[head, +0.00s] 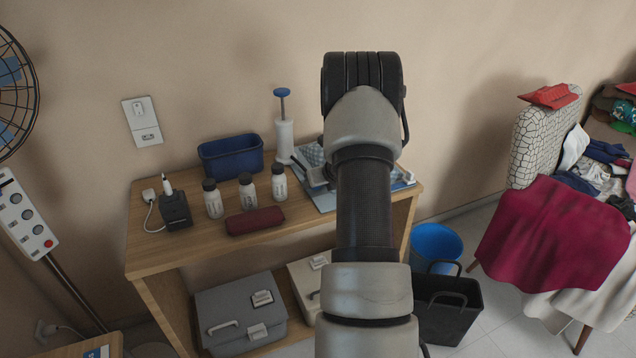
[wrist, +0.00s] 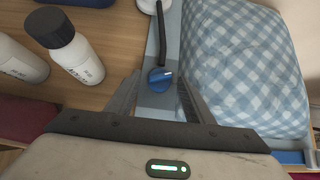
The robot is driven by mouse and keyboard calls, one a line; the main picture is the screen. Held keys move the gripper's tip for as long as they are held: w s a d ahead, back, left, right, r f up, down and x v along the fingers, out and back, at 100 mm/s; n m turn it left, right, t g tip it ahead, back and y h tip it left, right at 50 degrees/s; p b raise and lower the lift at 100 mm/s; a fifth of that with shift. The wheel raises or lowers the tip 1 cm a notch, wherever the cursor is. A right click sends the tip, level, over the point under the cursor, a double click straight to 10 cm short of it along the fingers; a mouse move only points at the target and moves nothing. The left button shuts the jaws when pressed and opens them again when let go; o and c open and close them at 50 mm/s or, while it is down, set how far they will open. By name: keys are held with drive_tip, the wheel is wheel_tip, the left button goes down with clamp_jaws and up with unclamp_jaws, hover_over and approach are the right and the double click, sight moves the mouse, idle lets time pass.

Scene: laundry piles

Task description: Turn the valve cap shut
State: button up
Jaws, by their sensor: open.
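The blue valve cap (wrist: 160,76) shows in the wrist view on a grey-blue strip beside the blue checkered bag (wrist: 240,65). A black tube (wrist: 161,35) runs from the cap toward the top of the picture. My gripper (wrist: 160,88) is open, with one finger on each side of the cap; I cannot tell whether either touches it. In the head view my gripper (head: 303,166) is over the table beside the checkered bag (head: 312,152), and the cap cannot be made out there. A white pump (head: 284,138) with a blue handle stands behind it.
Several white bottles with dark caps, among them one bottle (head: 278,183), stand left of my gripper on the wooden table (head: 190,248). A dark red case (head: 255,221) lies in front of them. A blue bin (head: 232,158) and a black charger (head: 175,210) are farther left.

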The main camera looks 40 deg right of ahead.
drive_tip(key=shift+c, duration=0.5)
drive_tip(key=c, duration=0.9)
drive_tip(key=shift+d+r+n+p, duration=0.1)
drive_tip(key=shift+r+n+p, duration=0.2)
drive_tip(key=shift+p, duration=0.6)
drive_tip(key=shift+s+d+n+y+p, duration=0.15)
drive_tip(key=shift+n+y+p, duration=0.15)
drive_tip(key=shift+y+p, duration=0.3)
drive_tip(key=shift+d+f+n+y+p, duration=0.1)
drive_tip(key=shift+n+y+p, duration=0.3)
drive_tip(key=shift+n+p, duration=0.4)
drive_tip(key=shift+f, duration=0.2)
